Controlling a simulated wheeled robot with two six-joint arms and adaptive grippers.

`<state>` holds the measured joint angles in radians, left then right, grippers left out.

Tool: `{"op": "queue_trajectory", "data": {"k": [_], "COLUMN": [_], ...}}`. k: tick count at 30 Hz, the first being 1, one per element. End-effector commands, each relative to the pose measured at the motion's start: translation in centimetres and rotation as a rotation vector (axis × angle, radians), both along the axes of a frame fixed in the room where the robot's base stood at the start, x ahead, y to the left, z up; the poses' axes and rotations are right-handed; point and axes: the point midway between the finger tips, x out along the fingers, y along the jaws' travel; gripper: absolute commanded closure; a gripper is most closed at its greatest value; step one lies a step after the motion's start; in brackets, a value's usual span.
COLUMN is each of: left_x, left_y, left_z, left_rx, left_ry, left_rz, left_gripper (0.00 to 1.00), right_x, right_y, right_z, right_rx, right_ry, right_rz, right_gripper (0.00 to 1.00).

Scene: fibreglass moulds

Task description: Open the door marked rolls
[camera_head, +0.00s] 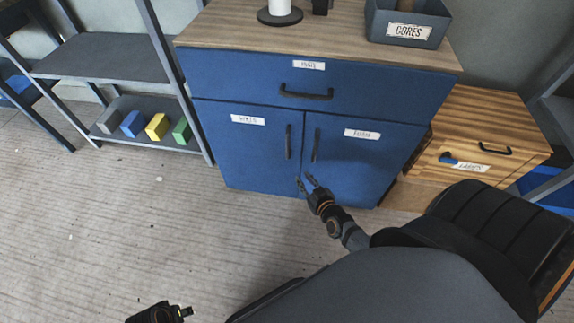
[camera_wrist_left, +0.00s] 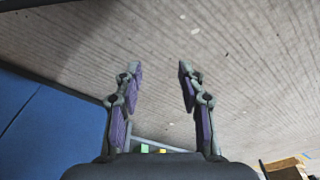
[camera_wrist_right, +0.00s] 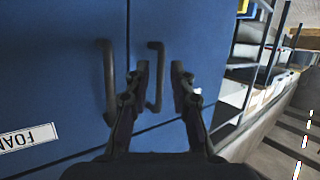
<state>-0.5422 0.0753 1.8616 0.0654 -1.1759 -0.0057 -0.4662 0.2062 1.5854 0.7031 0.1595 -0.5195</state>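A blue cabinet has two lower doors in the head view. The left door (camera_head: 240,148), with the rolls label (camera_head: 248,119), is shut, and its dark upright handle (camera_head: 288,142) is near the middle seam. The right door, labelled foam (camera_head: 362,133), is shut, with its own handle (camera_head: 315,145). My right gripper (camera_head: 306,179) is open and empty in front of the doors, below the handles. In the right wrist view, turned over, the rolls handle (camera_wrist_right: 152,78) appears between its open fingers (camera_wrist_right: 159,66); contact is unclear. My left gripper (camera_wrist_left: 158,68) is open and empty above the floor.
A shut drawer with a handle (camera_head: 306,95) is above the doors. A grey bin (camera_head: 408,31) labelled cores stands on top. A shelf (camera_head: 115,122) with several coloured blocks is at the left, and a wooden cabinet (camera_head: 480,140) at the right. The floor in front is clear.

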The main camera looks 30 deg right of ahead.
Motion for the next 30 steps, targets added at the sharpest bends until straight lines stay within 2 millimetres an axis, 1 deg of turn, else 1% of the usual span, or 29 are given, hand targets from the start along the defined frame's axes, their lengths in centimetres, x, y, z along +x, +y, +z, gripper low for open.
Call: {"op": "queue_trajectory", "data": {"k": [1,3,6,9,12,14,17,20,27,30], "left_x": [0.4,0.5,0.4,0.2,0.1,0.1,0.1,0.2,0.3,0.4], "left_y": [-0.4,-0.8,-1.3,-1.5,-1.6,-1.6,-1.6,-1.6,-1.8,-1.9], "left_z": [-2.2,-1.4,-0.2,0.8,1.4,1.6,1.6,1.4,0.6,0.3], "left_rx": [-0.007,-0.015,-0.023,-0.026,-0.028,-0.028,-0.028,-0.03,-0.039,-0.043], "left_ry": [-0.01,-0.012,-0.013,-0.013,-0.012,-0.012,-0.014,-0.02,-0.045,-0.055], "left_rz": [-0.005,-0.012,-0.02,-0.025,-0.027,-0.027,-0.026,-0.027,-0.028,-0.028], "left_gripper": [0.6,0.6,0.6,0.6,0.6,0.6,0.6,0.6,0.6,0.6], "right_x": [1.0,1.9,2.6,2.8,2.8,2.9,3.5,5.1,10.2,11.8], "right_y": [0.1,0.2,0.4,0.5,0.5,0.5,0.4,0.3,-0.2,-0.4], "right_z": [-1.3,0.4,2.7,4.2,5.0,5.2,5.3,5.3,5.2,5.1], "right_rx": [0.003,0.01,0.019,0.024,0.028,0.028,0.028,0.029,0.029,0.029], "right_ry": [-0.073,-0.162,-0.253,-0.301,-0.316,-0.317,-0.318,-0.319,-0.317,-0.316], "right_rz": [-0.003,-0.012,-0.023,-0.03,-0.032,-0.033,-0.034,-0.034,-0.033,-0.034], "right_gripper": [0.77,0.77,0.77,0.77,0.77,0.77,0.77,0.77,0.77,0.77]}}
